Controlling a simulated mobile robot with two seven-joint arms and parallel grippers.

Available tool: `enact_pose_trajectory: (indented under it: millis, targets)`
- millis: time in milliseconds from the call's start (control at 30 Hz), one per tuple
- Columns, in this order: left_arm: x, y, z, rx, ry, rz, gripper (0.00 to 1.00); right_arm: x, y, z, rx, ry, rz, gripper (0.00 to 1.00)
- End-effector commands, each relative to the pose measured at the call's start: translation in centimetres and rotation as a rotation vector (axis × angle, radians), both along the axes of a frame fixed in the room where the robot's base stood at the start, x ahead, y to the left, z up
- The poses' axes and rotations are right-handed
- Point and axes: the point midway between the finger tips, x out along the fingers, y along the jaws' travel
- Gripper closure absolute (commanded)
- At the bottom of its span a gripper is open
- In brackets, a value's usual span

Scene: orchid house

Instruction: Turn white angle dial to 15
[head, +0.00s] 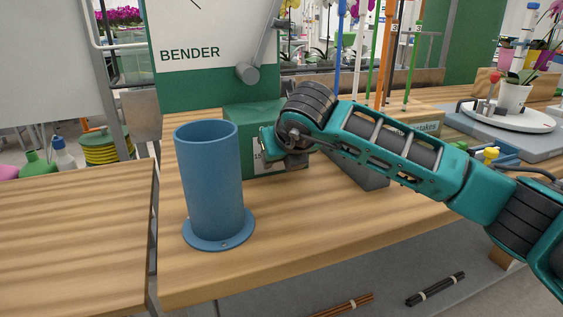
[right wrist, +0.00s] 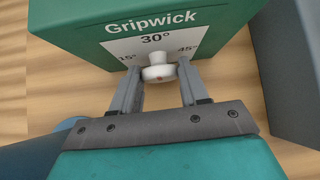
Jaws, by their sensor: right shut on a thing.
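The white angle dial (right wrist: 158,73) is on the front of the green Gripwick box (right wrist: 225,22), under a printed scale reading 15° at left, 30° at top and 45° at right. Its narrow upper part points up towards the 30° mark. My right gripper (right wrist: 158,68) is shut on the dial, one finger at each side. In the head view the green box (head: 245,115) stands on the wooden bench, and my right gripper (head: 270,147) is at its front, hiding the dial. My left gripper is in neither view.
A blue flanged cylinder (head: 210,185) stands on the bench (head: 300,225), close to the left of my right gripper. A BENDER panel (head: 205,50) with a grey lever (head: 248,72) rises behind the box. The bench front is mostly clear.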

Motion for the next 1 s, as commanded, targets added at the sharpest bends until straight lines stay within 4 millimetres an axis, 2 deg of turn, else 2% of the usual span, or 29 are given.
enact_pose_trajectory:
  millis: [33,200,500,1000]
  targets:
    - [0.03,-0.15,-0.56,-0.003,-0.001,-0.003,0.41,0.01,0.18,-0.24,-0.035,-0.016,0.0,0.86]
    - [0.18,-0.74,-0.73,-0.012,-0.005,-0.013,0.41,-0.04,0.36,-0.17,-0.157,-0.057,0.001,0.86]
    - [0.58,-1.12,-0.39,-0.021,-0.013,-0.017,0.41,-0.1,0.53,-0.01,-0.326,-0.11,0.0,0.86]
    - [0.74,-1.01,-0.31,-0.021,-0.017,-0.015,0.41,-0.11,0.59,0.02,-0.399,-0.135,-0.001,0.86]
